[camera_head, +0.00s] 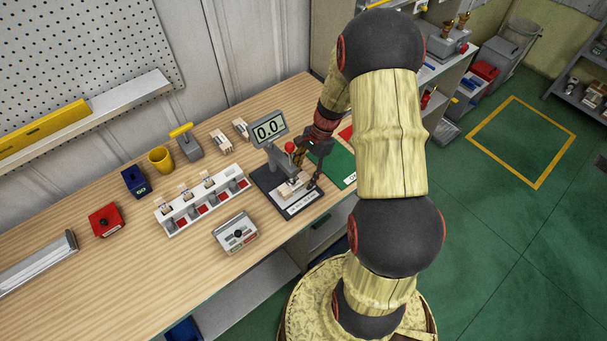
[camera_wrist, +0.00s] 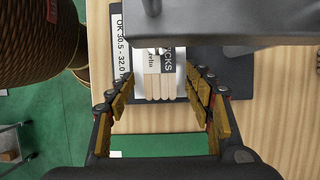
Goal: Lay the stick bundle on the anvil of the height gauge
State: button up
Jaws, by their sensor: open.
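The height gauge (camera_head: 268,133) stands near the front edge of the bench, with a grey display reading about 0.0 and a dark base plate (camera_head: 265,185). The stick bundle (camera_head: 289,190) lies on the gauge's base area. In the wrist view the bundle (camera_wrist: 160,86) shows as pale wooden sticks side by side with a white printed wrap, partly under the grey gauge body (camera_wrist: 235,25). My gripper (camera_wrist: 160,98) is open, its fingers on either side of the bundle with gaps visible. In the head view my gripper (camera_head: 314,168) is beside the gauge, partly hidden by my arm.
A white rack (camera_head: 205,202) with several slots and a grey box with a knob (camera_head: 236,233) stand left of the gauge. A yellow cup (camera_head: 160,159), a blue box (camera_head: 136,181) and a red box (camera_head: 105,219) are farther left. A green mat (camera_head: 340,165) lies right of the gauge.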

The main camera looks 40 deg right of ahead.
jog(key=shift+r, duration=0.1)
jog(key=v, duration=1.1)
jog(key=shift+d+r, duration=0.15)
jog(key=shift+r, duration=0.25)
jog(key=s+a+r+n+t+h+b, duration=0.2)
jog(key=s+a+r+n+t+b, duration=0.1)
jog(key=s+a+r+n, duration=0.4)
jog(key=s+a+r+n+t+h+b, duration=0.2)
jog(key=s+a+r+n+b, duration=0.2)
jog(key=a, duration=1)
jog(key=s+r+n, duration=0.2)
jog(key=s+n, duration=0.2)
jog(key=n, duration=0.2)
jog(key=shift+a+r+n+t+h, duration=0.2)
jog(key=shift+r+n+t+h, duration=0.1)
jog(key=shift+r+t, duration=0.1)
